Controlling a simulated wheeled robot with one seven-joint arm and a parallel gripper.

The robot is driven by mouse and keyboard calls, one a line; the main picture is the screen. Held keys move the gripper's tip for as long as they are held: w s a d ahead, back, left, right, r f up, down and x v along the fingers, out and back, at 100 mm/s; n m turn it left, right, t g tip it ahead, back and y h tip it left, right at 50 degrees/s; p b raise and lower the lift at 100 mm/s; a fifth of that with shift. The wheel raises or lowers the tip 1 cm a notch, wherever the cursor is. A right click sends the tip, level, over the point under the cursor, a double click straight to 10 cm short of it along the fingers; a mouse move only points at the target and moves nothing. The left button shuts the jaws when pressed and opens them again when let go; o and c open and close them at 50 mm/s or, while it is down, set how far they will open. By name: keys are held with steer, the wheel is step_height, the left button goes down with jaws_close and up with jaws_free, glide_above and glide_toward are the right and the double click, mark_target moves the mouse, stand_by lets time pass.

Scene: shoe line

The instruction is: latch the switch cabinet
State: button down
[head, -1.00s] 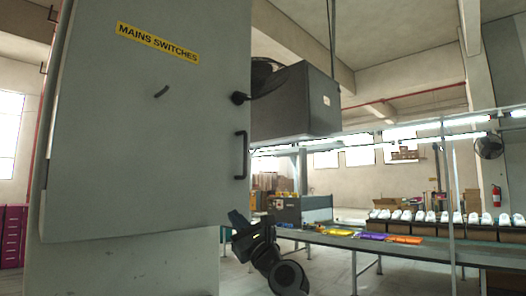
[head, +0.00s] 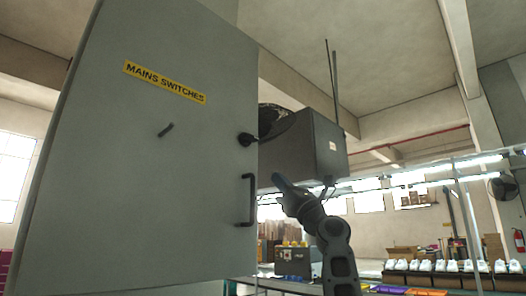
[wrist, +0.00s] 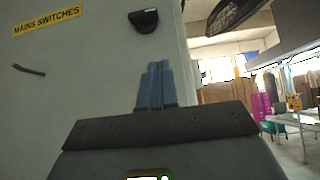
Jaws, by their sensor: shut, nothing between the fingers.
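The switch cabinet's grey door (head: 110,190) fills the left of the head view, with a yellow "MAINS SWITCHES" label (head: 165,82). A black latch knob (head: 247,139) sits near its right edge, above a black bar handle (head: 248,200). The knob also shows in the wrist view (wrist: 144,20), above my fingers. My gripper (head: 277,180), with blue fingers, is to the right of the door edge and below the knob. In the wrist view its fingers (wrist: 156,68) are shut and empty, apart from the knob. Whether the door sits flush cannot be told.
A conveyor line carries white shoes (head: 450,266) at the lower right. A short dark mark or bar (head: 166,131) is on the door.

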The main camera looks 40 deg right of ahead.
steer(key=p, duration=0.2)
glide_toward(255, 142)
steer(key=w+f+x, duration=0.1)
steer(key=x, duration=0.4)
steer(key=shift+s+d+r, duration=0.1)
steer(key=shift+s+r, duration=0.05)
steer(key=shift+r, duration=0.6)
